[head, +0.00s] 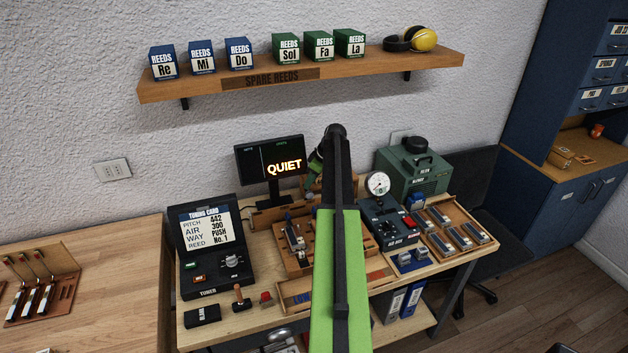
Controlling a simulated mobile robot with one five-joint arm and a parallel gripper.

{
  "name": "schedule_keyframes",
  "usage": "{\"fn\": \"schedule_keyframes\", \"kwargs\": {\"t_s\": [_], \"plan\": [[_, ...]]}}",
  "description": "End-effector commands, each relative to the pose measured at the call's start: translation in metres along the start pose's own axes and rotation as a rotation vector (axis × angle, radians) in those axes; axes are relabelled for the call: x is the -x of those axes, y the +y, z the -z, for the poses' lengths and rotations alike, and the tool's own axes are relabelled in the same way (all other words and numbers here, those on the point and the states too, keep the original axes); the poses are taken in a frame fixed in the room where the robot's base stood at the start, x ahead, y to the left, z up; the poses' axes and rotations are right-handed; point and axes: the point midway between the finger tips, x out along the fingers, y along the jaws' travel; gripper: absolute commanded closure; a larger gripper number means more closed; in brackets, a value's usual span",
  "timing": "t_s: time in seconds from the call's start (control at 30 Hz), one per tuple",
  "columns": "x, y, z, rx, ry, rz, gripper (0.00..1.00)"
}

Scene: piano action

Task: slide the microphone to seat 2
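I cannot make out a microphone for certain; it may be hidden behind my arm or too small to tell. No seat number is readable. A wooden board (273,235) with slots and small metal parts stands in the middle of the bench, and my arm covers its right part. A metal piece (294,238) stands upright on its left side. My arm rises from the bottom centre, bends at the top and goes down behind itself. My gripper is hidden behind it, so its fingers and anything in them do not show.
A screen (270,165) reading "QUIET" stands behind the board. A tuner case (207,245) is on the left. An air box (385,222) with a gauge (378,184), a green machine (412,175) and a reed tray (462,238) stand on the right.

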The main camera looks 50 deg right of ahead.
Motion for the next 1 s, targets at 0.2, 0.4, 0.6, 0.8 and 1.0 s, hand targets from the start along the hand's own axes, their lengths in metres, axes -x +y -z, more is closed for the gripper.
{"fn": "schedule_keyframes", "kwargs": {"t_s": [0.2,0.4,0.6,0.8,1.0], "plan": [[-0.001,-0.003,0.002,0.003,-0.002,0.003,0.57],[0.001,-0.003,0.002,0.003,-0.003,0.004,0.57],[0.023,-0.003,0.003,0.002,-0.003,0.004,0.57],[0.069,-0.003,0.005,0.001,-0.003,0.003,0.57],[0.118,-0.003,0.005,0.003,-0.003,0.003,0.57]]}}
